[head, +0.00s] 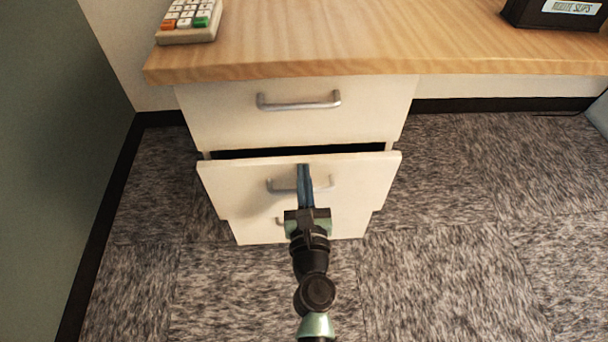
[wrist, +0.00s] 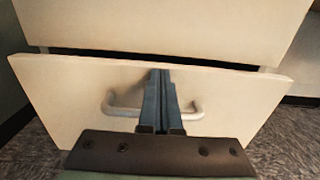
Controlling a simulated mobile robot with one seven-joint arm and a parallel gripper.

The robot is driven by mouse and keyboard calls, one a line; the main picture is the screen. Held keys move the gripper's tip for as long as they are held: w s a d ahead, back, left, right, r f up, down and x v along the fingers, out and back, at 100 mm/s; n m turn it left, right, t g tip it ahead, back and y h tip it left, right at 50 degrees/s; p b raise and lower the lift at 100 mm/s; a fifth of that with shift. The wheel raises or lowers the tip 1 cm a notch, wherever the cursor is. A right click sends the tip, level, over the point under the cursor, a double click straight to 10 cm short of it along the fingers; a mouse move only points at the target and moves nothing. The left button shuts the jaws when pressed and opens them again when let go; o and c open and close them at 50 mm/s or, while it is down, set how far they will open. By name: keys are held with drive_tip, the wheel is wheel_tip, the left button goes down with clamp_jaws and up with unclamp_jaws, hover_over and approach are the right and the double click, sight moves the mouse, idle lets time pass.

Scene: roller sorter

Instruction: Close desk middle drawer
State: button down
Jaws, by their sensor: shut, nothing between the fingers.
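The desk middle drawer (head: 235,185) is slightly open, with a dark gap above its cream front in the head view. The drawer front also fills much of the wrist view (wrist: 75,90). Its grey bar handle (head: 278,185) is partly hidden behind my gripper (head: 304,168). My gripper is shut and empty, its two dark blue-grey fingers together in front of the drawer near the middle of the handle. In the wrist view the fingertips (wrist: 161,72) reach near the drawer's top edge; I cannot tell whether they touch the front.
The top drawer (head: 240,120) above is closed. A lower drawer (head: 255,230) shows below, mostly covered. The wooden desktop (head: 340,45) overhangs, with a calculator (head: 188,20) and a black box (head: 555,12) on it. A green-grey wall panel (head: 50,150) stands left. Carpet (head: 480,220) is clear right.

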sight(303, 158)
drive_tip(key=w, duration=0.4)
drive_tip(key=shift+w, duration=0.25)
drive_tip(key=shift+r, duration=0.25)
drive_tip(key=shift+f, duration=0.1)
